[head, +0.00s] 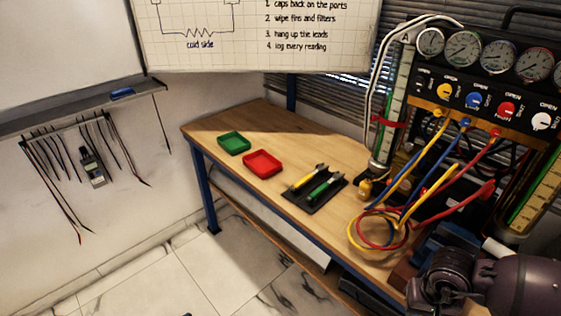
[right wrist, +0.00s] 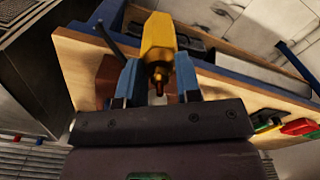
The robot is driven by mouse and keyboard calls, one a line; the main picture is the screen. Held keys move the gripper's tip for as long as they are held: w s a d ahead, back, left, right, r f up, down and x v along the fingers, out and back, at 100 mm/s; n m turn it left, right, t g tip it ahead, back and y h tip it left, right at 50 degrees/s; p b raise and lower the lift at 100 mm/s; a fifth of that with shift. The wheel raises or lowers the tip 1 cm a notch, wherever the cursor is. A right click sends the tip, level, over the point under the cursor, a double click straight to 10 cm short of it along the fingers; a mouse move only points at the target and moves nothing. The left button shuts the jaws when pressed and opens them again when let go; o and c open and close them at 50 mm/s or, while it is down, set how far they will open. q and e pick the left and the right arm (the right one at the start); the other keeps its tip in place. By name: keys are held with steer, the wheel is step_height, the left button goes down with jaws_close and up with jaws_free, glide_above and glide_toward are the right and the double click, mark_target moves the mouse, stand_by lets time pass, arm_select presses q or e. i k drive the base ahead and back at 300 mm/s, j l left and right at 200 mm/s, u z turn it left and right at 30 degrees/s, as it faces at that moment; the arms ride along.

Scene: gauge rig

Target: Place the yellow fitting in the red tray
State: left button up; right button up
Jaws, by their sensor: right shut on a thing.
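The red tray (head: 262,163) lies on the wooden bench in the head view and looks empty. It also shows at the right edge of the right wrist view (right wrist: 298,127). The yellow fitting (right wrist: 158,40) has a yellow body and a narrow copper-coloured tip. My right gripper (right wrist: 158,80) has blue fingers on both sides of the fitting and is shut on it, above the bench. I cannot make out the held fitting in the head view. My left gripper is not in view.
A green tray (head: 233,143) sits beside the red one. A black holder (head: 313,196) carries yellow-handled and green-handled tools. Coiled hoses (head: 378,232) and the gauge panel (head: 485,85) stand to the right. Bare bench lies around the trays.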

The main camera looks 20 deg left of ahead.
mark_target(262, 166)
steer(key=i+j, duration=0.2)
steer(key=j, duration=0.2)
steer(key=i+j, duration=0.2)
steer(key=j, duration=0.2)
steer(key=i+j, duration=0.2)
steer(key=j, duration=0.25)
steer(key=i+j, duration=0.15)
steer(key=j, duration=0.25)
steer(key=i+j, duration=0.2)
steer(key=j, duration=0.2)
steer(key=i+j, duration=0.2)
steer(key=j, duration=0.2)
steer(key=i+j, duration=0.2)
steer(key=j, duration=0.25)
steer(key=i+j, duration=0.2)
steer(key=j, duration=0.2)
